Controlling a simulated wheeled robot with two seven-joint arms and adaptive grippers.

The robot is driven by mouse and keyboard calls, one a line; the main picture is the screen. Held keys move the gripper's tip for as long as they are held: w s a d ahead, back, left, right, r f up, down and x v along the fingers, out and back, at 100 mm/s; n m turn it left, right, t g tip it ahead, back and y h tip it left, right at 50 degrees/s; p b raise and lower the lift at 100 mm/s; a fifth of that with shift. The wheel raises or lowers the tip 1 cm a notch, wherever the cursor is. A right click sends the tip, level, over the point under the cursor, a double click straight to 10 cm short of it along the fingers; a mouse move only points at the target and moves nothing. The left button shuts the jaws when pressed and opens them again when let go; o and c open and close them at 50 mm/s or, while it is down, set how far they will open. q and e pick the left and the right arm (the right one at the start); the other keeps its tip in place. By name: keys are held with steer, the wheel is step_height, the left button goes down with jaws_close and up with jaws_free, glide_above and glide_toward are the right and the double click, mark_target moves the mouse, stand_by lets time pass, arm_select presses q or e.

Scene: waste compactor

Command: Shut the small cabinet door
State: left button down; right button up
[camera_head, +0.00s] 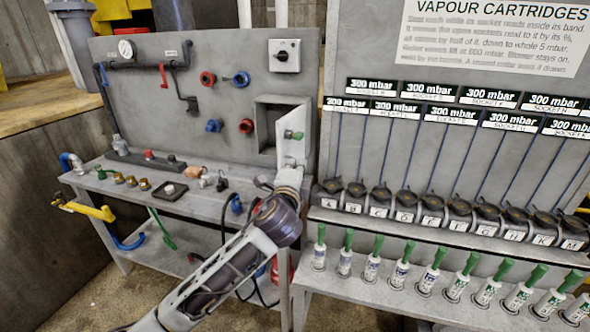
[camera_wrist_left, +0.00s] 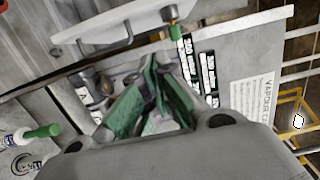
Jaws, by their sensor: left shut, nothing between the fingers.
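The small cabinet (camera_head: 264,128) is a dark recess in the grey back panel of the workbench. Its pale door (camera_head: 291,152) stands open on the right side of the opening, with a small green knob (camera_head: 293,135) on it. In the left wrist view, a pale plate that looks like the door (camera_wrist_left: 125,24) crosses the top, with the green knob (camera_wrist_left: 176,33) at its lower edge. My left gripper (camera_head: 272,184) is just below the door, partly hidden by its own wrist. Its green fingers (camera_wrist_left: 150,92) are shut and empty, apart from the knob.
To the right stands a cartridge rack (camera_head: 450,215) with several black-capped sockets and green-topped bottles. The bench top (camera_head: 110,190) holds small fittings and a tray.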

arm_select(q)
steer(key=w+a+p, duration=0.1)
steer(key=w+a, duration=0.1)
steer(key=w, duration=0.7)
stand_by(0.6)
steer(key=shift+a, duration=0.25)
